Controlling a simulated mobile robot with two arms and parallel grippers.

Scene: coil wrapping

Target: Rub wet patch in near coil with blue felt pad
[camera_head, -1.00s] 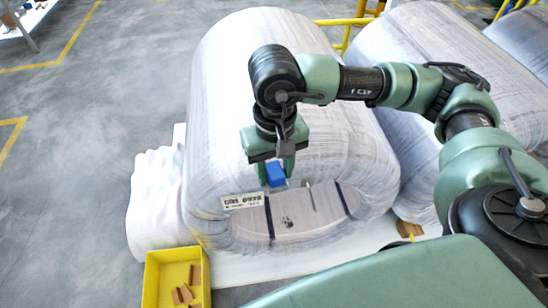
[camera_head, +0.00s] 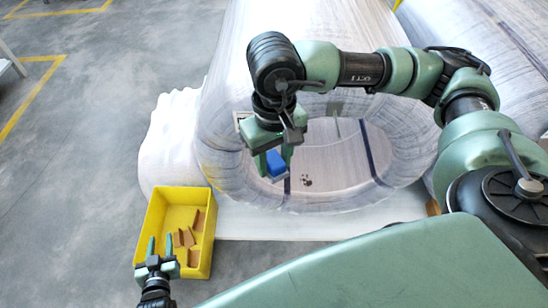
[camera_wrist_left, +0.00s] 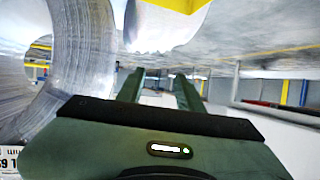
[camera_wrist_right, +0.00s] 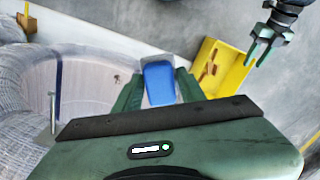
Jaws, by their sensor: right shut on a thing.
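The near coil (camera_head: 212,135) is wrapped in whitish film, and its round opening faces me. A small dark mark (camera_head: 306,181) shows on the inner wall low in the opening; I cannot tell whether it is the wet patch. My right gripper (camera_head: 274,170) is shut on the blue felt pad (camera_head: 276,162), in front of the opening's left side and left of the mark. The pad (camera_wrist_right: 158,82) also shows between the fingers in the right wrist view, apart from the mark (camera_wrist_right: 117,79). My left gripper (camera_head: 161,240) is open and empty by the yellow bin.
A thin metal rod (camera_wrist_right: 52,112) stands out in the opening. A second wrapped coil (camera_head: 500,60) lies to the right. Grey floor at the left is clear.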

